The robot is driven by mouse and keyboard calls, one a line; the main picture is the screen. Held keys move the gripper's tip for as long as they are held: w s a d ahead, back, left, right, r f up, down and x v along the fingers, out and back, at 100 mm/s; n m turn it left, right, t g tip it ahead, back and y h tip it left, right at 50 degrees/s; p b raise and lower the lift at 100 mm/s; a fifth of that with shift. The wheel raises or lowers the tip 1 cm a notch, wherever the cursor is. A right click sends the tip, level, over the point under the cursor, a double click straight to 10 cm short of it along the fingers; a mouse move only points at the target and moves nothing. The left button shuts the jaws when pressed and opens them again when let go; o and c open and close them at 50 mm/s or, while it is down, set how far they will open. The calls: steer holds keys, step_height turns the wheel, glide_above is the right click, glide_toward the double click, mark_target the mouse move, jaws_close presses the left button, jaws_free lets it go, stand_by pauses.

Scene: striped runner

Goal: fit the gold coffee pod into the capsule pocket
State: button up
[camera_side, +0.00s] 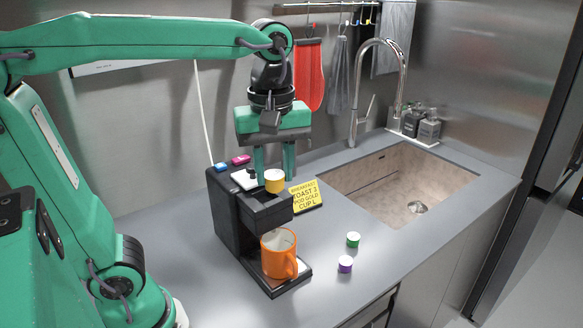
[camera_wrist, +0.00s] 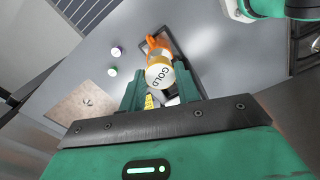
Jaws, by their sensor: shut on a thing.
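My gripper (camera_side: 274,174) points down and is shut on the pod, with a finger on either side in the wrist view (camera_wrist: 160,88). The pod is upright over the front head of the black coffee machine (camera_side: 222,200). The capsule pocket is hidden by the pod and the machine's head, so I cannot tell whether the pod touches it. An orange mug (camera_side: 280,256) stands on the machine's drip tray (camera_side: 294,284).
A green pod (camera_side: 353,239) and a purple pod (camera_side: 345,263) stand on the counter, right of the machine. Blue and pink items lie on the machine's top. A yellow note (camera_side: 305,194) stands behind it. The sink (camera_side: 450,178) is at the right.

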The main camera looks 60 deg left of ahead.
steer(key=shift+a, duration=0.1)
steer(key=w+a+f, duration=0.1)
steer(key=a+f, duration=0.1)
steer(key=a, duration=0.1)
steer(key=w+a+f, duration=0.2)
steer(key=a, duration=0.2)
steer(key=w+a+f, duration=0.1)
steer(key=a+f, duration=0.2)
steer(key=shift+w+a, duration=0.15)
steer(key=shift+a, duration=0.25)
steer(key=shift+f, duration=2.05)
steer(key=shift+f, duration=0.1)
